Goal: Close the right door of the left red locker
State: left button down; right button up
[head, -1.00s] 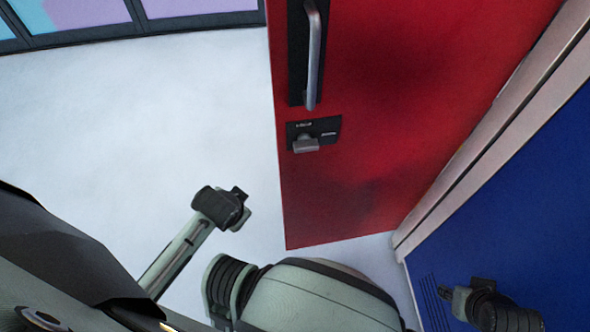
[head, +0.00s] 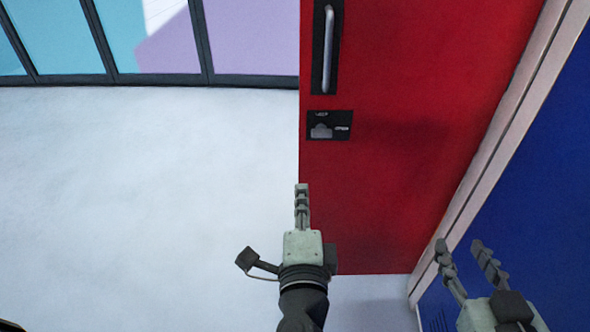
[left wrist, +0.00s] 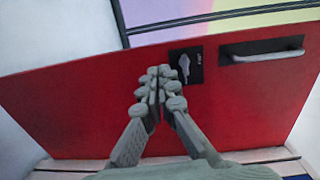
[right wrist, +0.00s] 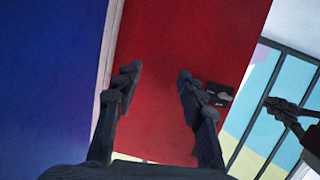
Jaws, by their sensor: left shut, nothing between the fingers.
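The red locker door (head: 420,130) stands open, out from the pale frame (head: 505,130) at its right. It carries a silver bar handle (head: 328,48) and a black latch plate (head: 343,128). My left gripper (head: 301,188) is shut and empty, below the latch at the door's free left edge. In the left wrist view its fingertips (left wrist: 158,72) overlap the red door (left wrist: 80,100); I cannot tell whether they touch it. My right gripper (head: 460,245) is open and empty at the lower right. In the right wrist view its fingers (right wrist: 158,74) point toward the red door (right wrist: 190,35).
A blue panel (head: 530,190) lies right of the pale frame, close to my right gripper. White floor (head: 130,190) is clear to the left of the door. Dark-framed coloured panels (head: 250,40) stand at the back left.

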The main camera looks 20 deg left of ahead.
aim_at(303, 138)
pick_arm(q)
jog(key=shift+t, duration=0.3)
jog(key=x, duration=0.4)
jog(key=r+x, duration=0.1)
jog(key=x, duration=0.7)
jog(key=shift+d+r+p, duration=0.2)
jog(key=shift+p, duration=0.2)
jog(key=shift+w+a, duration=0.2)
jog(key=shift+w, duration=0.3)
pick_arm(e)
jog(key=shift+s+d+f+g+h, duration=0.2)
jog(key=shift+s+d+f+g, duration=0.2)
jog(key=shift+d+f, duration=0.2)
jog(key=shift+s+d+f+g+h, duration=0.2)
jog(key=shift+s+d+f+g, duration=0.2)
jog(key=shift+f, duration=0.3)
